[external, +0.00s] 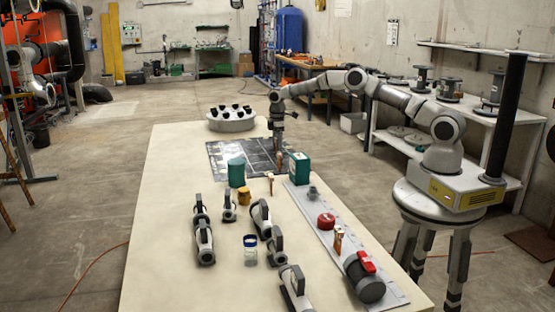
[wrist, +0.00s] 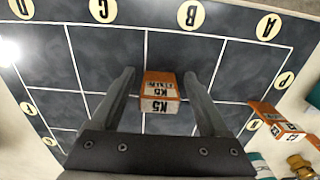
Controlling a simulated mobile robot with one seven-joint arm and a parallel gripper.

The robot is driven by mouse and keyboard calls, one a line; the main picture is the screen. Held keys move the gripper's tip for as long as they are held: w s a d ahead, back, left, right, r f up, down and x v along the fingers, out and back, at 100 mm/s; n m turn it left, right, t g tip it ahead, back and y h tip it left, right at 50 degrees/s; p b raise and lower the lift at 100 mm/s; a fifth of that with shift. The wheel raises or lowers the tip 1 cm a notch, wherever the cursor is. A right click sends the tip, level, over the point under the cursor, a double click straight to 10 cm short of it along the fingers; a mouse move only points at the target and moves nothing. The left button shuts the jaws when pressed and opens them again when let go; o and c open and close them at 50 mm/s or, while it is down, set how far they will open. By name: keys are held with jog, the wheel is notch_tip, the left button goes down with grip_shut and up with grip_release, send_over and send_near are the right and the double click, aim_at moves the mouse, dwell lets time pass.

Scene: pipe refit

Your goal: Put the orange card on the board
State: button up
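An orange card block (wrist: 160,88) with a white face marked K5 shows in the wrist view, between the two fingers of my gripper (wrist: 160,82). A narrow gap shows on each side of it, so the fingers look open around it. The dark board (wrist: 80,50) with white grid lines and lettered discs lies beneath. I cannot tell whether the block touches the board. In the external view my gripper (external: 279,140) is over the board (external: 228,155), with the orange block (external: 279,160) below it. A second orange and white block (wrist: 278,122) is beside the board's edge.
A teal can (external: 236,172) and a teal box (external: 300,168) stand by the board's near edge. Several grey and black pipe fittings (external: 204,243) fill the near table. A round grey holder (external: 231,121) stands at the far end. The table's left side is clear.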

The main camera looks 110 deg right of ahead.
jog(key=shift+r, duration=0.1)
notch_tip(320, 180, up, 12)
jog(key=shift+r+p, duration=0.1)
jog(key=shift+p, duration=0.85)
